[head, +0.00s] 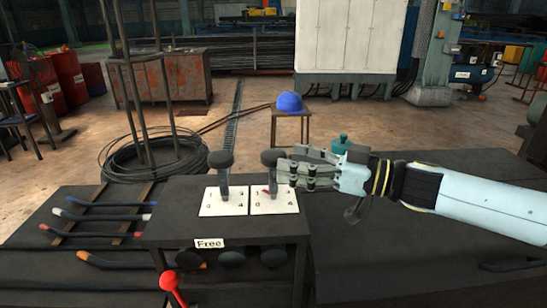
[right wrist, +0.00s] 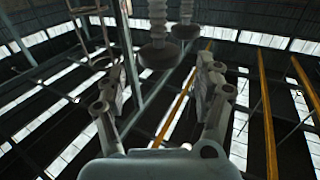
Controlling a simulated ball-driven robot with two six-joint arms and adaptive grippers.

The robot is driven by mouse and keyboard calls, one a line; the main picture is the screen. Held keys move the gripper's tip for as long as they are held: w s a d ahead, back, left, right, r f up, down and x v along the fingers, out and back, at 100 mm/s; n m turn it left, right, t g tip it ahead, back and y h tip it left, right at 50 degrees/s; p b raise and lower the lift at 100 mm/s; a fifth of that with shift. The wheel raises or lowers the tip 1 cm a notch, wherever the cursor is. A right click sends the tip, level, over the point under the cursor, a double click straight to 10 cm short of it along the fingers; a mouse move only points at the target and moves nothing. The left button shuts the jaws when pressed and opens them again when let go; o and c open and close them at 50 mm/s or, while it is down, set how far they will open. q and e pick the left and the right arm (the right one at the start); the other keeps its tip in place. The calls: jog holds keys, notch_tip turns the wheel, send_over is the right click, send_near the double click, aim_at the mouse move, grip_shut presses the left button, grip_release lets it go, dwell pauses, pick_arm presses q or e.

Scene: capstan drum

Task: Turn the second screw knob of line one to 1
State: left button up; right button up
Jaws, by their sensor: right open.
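The second screw knob is a dark round knob (head: 270,157) on a stem above the right white number plate (head: 283,207). A small red mark shows near the 1 on that plate; its exact reading is hard to tell. Another dark knob (head: 221,158) stands over the left plate (head: 212,209). My right gripper (head: 291,172) is open, just right of the second knob; whether it touches is unclear. In the right wrist view, my open fingers (right wrist: 162,88) point toward the nearer knob (right wrist: 158,53), with the other knob (right wrist: 185,31) behind it. My left gripper is out of view.
The plates lie on a dark stand (head: 170,226) with a "Free" label (head: 209,243). Dark knobs (head: 232,259) sit along its front, beside a red-tipped lever (head: 169,281). Bars with coloured ends (head: 95,217) lie at left. A coiled cable (head: 150,160) and blue helmet (head: 289,102) are behind.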

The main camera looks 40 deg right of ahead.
aim_at(273, 153)
jog(key=x, duration=0.3)
jog(key=shift+w+a+r+p, duration=0.1)
jog(key=shift+w+p, duration=0.25)
jog(key=shift+p, duration=0.05)
jog(key=shift+w+a, duration=0.4)
jog(key=shift+w, duration=0.15)
jog(key=shift+c, duration=0.4)
jog(key=c, duration=1.1)
jog(key=shift+n+g+y+p, duration=0.4)
jog(key=shift+n+g+y, duration=0.1)
jog(key=shift+n+y, duration=0.15)
jog(key=shift+n+g+y, duration=0.55)
jog(key=shift+g+y, duration=0.05)
jog(key=shift+y, duration=0.25)
